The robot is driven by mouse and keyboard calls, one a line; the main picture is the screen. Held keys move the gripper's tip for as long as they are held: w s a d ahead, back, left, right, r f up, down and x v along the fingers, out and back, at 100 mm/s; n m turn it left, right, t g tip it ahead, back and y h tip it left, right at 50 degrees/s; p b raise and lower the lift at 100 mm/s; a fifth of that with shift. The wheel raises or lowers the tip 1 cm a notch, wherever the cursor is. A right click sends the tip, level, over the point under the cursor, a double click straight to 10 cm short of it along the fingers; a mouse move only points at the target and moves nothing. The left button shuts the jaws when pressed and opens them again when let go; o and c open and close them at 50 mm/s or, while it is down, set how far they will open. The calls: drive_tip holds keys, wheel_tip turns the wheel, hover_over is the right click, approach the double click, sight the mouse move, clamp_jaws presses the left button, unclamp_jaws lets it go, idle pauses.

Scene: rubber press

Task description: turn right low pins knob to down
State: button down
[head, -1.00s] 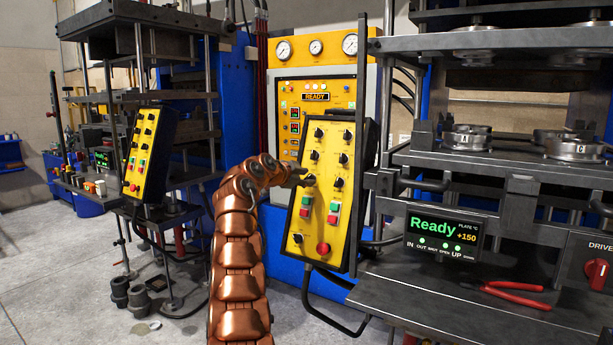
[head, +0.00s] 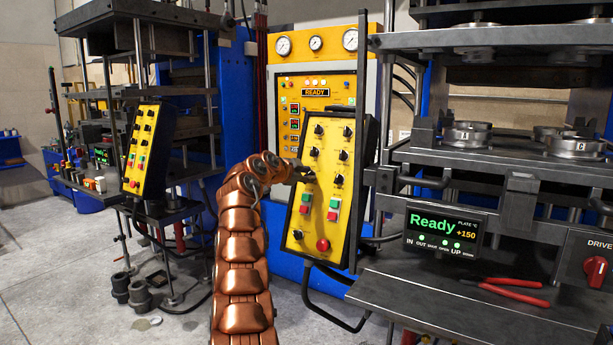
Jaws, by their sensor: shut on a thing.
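A yellow control panel (head: 323,204) hangs in the middle of the head view, tilted, with two columns of black knobs. My copper arm reaches in from the lower left, and my gripper (head: 307,173) is at the third knob down in the left column. Its small dark jaws are shut on that knob, which they mostly hide, so its pointer direction cannot be read. The third knob of the right column (head: 338,179) is uncovered, just right of my gripper. The panel labels are too small to read, so I cannot tell which knob is low pins.
Green and red buttons (head: 332,209) sit below the knobs, with a red round button (head: 322,244) lower down. The right press has a "Ready" display (head: 443,233) and red pliers (head: 512,292) on its table. A second yellow panel (head: 141,150) stands at left.

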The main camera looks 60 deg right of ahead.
drive_tip(key=shift+n, duration=0.7)
drive_tip(key=n, duration=0.2)
drive_tip(key=shift+n, duration=0.3)
drive_tip(key=n+t+b, duration=0.1)
drive_tip(key=n, duration=0.4)
drive_tip(key=shift+n+b, duration=0.3)
drive_tip(key=shift+n, duration=0.1)
drive_tip(key=n+b, duration=0.1)
drive_tip(key=n, duration=0.3)
drive_tip(key=shift+s+n, duration=0.1)
drive_tip(key=shift+n, duration=0.3)
drive_tip(key=shift+r+n, duration=0.1)
drive_tip(key=shift+n, duration=1.1)
drive_tip(key=shift+n+t, duration=0.4)
drive_tip(key=shift+n, duration=0.5)
